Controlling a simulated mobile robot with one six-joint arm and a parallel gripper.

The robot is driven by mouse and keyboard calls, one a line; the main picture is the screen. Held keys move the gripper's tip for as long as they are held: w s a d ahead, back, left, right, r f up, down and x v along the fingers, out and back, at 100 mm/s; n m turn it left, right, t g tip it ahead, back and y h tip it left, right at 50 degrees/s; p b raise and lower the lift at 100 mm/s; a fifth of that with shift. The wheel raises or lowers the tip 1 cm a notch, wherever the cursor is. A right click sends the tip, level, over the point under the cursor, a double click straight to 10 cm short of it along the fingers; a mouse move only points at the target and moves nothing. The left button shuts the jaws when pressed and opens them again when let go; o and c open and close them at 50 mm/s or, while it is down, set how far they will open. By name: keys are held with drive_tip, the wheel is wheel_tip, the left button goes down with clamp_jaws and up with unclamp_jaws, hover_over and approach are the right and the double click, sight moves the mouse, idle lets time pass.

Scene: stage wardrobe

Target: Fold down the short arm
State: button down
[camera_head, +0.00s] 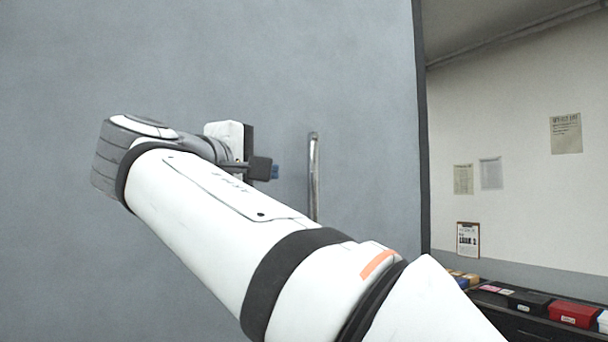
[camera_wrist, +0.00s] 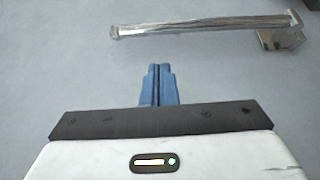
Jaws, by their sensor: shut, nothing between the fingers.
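The short arm is a chrome bar (camera_head: 314,178) on the grey panel. In the head view it stands upright to the right of my gripper (camera_head: 274,172). In the wrist view the bar (camera_wrist: 205,26) runs across the top of the picture. Its square mount (camera_wrist: 281,38) is at the right end, and its other end is free. My gripper (camera_wrist: 158,86) is shut and empty, with its blue fingers pressed together. The fingertips point toward the bar, with a gap between them, and do not appear to touch it. My arm hides part of the panel in the head view.
The grey panel (camera_head: 300,60) fills most of the head view and ends at a dark vertical edge (camera_head: 421,130). To the right, a dark shelf (camera_head: 530,325) holds a red box (camera_head: 573,314) and other boxes. Papers (camera_head: 565,133) hang on the white wall behind.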

sight(297, 174)
drive_tip(key=p+x, duration=0.2)
drive_tip(key=x, duration=0.7)
drive_tip(key=shift+r+p, duration=0.1)
drive_tip(key=shift+p, duration=0.3)
drive_tip(key=shift+w+d, duration=0.25)
drive_tip(key=shift+w, duration=0.25)
